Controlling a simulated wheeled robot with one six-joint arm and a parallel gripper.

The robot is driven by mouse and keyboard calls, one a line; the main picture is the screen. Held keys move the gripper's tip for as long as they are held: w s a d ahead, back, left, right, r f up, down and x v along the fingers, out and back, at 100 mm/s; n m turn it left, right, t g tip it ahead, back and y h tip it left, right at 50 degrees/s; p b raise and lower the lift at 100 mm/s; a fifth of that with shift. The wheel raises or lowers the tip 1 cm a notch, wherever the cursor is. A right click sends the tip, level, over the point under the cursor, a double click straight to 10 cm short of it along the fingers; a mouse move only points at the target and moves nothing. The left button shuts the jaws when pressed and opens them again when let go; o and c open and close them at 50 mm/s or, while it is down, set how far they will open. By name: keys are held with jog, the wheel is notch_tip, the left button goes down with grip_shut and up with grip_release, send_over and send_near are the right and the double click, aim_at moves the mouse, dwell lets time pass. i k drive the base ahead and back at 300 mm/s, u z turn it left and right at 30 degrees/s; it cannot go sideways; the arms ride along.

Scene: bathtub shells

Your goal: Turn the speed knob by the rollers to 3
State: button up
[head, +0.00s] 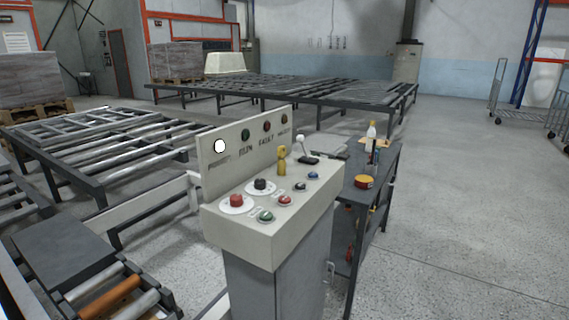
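A pale control console (270,230) stands in the middle of the head view, beside the roller conveyors. On its sloped top are two round knobs on white dials: a red knob (236,201) at the left and a black knob (261,185) behind it to the right. The dial marks are too small to read, so I cannot tell which is the speed knob or what either points to. Green (265,216), red (285,200), black (299,187) and blue (313,175) buttons line the front edge. My gripper is not in view.
A yellow control (282,160) and a white-balled lever (301,142) rise from the console. A lit white lamp (219,147) shows on its back panel. A dark cart (380,185) with bottles and tape stands right of it.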

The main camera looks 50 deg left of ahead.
aim_at(260, 184)
jog(key=u, duration=0.65)
jog(key=i, duration=1.35)
jog(key=u, duration=1.25)
jog(key=i, duration=0.2)
jog(key=z, duration=0.05)
